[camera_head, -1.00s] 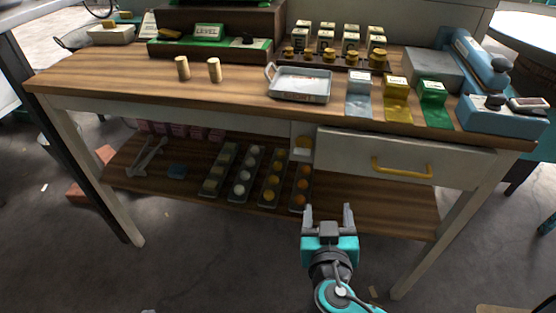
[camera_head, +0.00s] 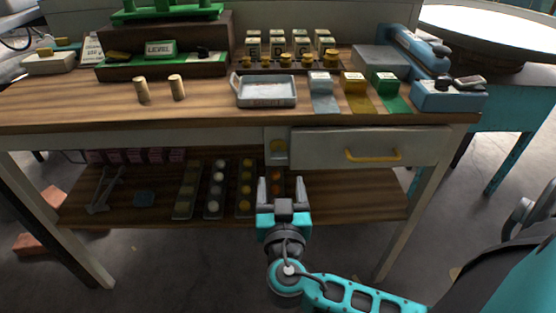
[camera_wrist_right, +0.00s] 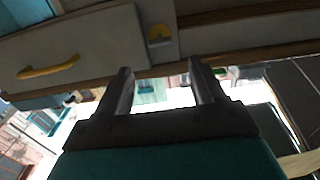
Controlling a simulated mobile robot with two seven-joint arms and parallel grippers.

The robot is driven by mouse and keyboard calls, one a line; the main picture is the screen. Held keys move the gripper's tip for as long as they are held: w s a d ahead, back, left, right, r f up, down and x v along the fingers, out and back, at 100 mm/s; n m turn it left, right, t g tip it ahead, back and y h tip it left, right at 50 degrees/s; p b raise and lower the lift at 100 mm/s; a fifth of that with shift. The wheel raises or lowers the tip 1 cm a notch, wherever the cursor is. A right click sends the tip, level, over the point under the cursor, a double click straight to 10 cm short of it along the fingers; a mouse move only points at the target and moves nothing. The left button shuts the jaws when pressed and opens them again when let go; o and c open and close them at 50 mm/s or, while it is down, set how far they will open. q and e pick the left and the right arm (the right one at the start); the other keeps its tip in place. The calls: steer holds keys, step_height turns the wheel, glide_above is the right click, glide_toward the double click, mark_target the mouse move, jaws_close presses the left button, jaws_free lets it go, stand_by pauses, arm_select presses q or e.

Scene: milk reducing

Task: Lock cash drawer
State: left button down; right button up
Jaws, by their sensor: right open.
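The cash drawer (camera_head: 325,147) is a pale front under the right half of the tabletop, with a yellow handle (camera_head: 373,155). It looks shut. To its left, on a small pale panel, is a round yellow lock piece (camera_head: 278,147). In the right wrist view the drawer (camera_wrist_right: 100,43), its handle (camera_wrist_right: 48,68) and the lock piece (camera_wrist_right: 158,35) also show. My right gripper (camera_head: 283,183) is open and empty, just below the lock piece in the head view and apart from it. My left gripper is not in view.
The wooden table (camera_head: 60,100) carries a metal tray (camera_head: 266,91), two wooden pegs, coloured blocks and a blue device (camera_head: 448,95). A lower shelf (camera_head: 340,205) holds trays of round pieces. Table legs stand at both sides.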

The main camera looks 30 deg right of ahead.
mark_target(279, 158)
steer(key=x, duration=0.8)
steer(key=shift+w, duration=0.15)
steer(key=c, duration=1.1)
